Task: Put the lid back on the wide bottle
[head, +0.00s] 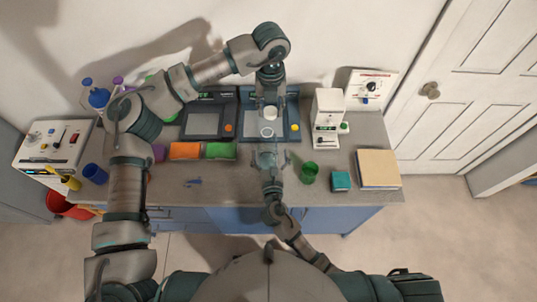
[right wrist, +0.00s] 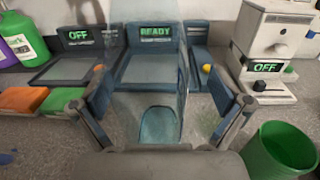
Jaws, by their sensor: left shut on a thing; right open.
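The wide bottle (right wrist: 150,75) is clear and stands upright between the spread fingers of my right gripper (right wrist: 160,104) in the right wrist view. In the head view its pale round mouth (head: 267,132) is uncovered. My right gripper is open around the bottle, and I cannot tell whether a finger touches it. My left gripper (head: 270,98) points down, shut on the white lid (head: 271,112). The lid appears just beyond the bottle's mouth in the picture, apart from it. The left fingertips are partly hidden by the wrist.
A device reading READY (right wrist: 155,62) stands behind the bottle, with another reading OFF (right wrist: 75,62) at its left. A green cup (head: 309,172) and a white machine (head: 327,115) stand at the right. Orange (head: 185,151) and green (head: 221,151) blocks lie left. The front counter is mostly clear.

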